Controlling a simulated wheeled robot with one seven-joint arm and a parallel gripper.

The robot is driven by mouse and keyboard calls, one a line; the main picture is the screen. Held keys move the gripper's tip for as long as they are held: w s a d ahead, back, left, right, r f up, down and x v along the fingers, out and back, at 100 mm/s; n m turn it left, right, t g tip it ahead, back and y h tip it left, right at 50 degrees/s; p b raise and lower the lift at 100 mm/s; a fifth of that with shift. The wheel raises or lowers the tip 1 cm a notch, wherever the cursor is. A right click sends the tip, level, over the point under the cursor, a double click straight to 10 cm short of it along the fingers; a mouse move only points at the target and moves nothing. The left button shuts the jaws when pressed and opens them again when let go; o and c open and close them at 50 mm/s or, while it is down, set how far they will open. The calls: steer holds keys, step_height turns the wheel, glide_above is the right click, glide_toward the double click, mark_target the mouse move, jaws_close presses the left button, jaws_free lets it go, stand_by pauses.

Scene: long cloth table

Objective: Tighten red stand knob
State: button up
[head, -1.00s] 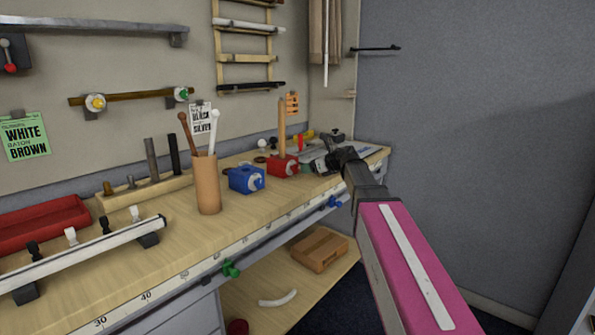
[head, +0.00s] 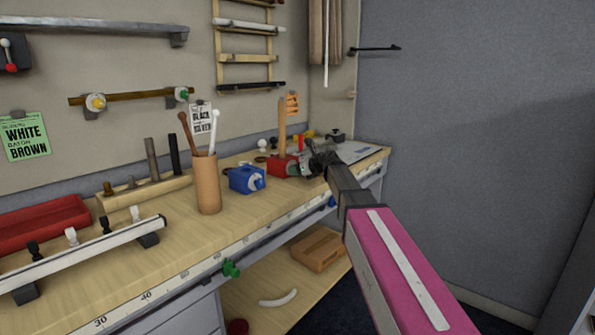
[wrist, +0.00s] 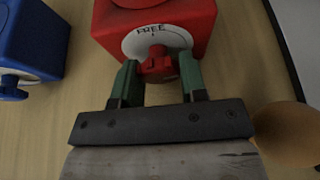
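The red stand (head: 281,166) sits on the bench top toward the far end, with a wooden rod upright in it. In the wrist view the red stand (wrist: 185,18) has a pale round dial face reading "FREE" and a red knob (wrist: 156,63) at its front. My gripper (wrist: 158,78) is open, with its two green fingers on either side of the red knob. I cannot tell whether the fingers touch it. In the head view my gripper (head: 312,160) is at the stand's front right and hides part of it.
A blue stand (head: 245,179) with a blue knob is just left of the red one. A wooden cup (head: 207,185) with two batons stands further left. A rounded tan object (wrist: 288,132) shows at the wrist view's right. Bare bench top lies in front of the stands.

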steer(key=shift+c, duration=0.9)
steer(key=shift+w+m+g+y, duration=0.1)
steer(key=shift+m+g+y, duration=0.2)
steer(key=shift+m+g, duration=0.3)
steer(key=shift+m+g+y, duration=0.3)
steer(key=shift+m, duration=0.7)
steer(key=o, duration=0.9)
steer(key=v, duration=1.1)
steer(key=shift+f, duration=0.1)
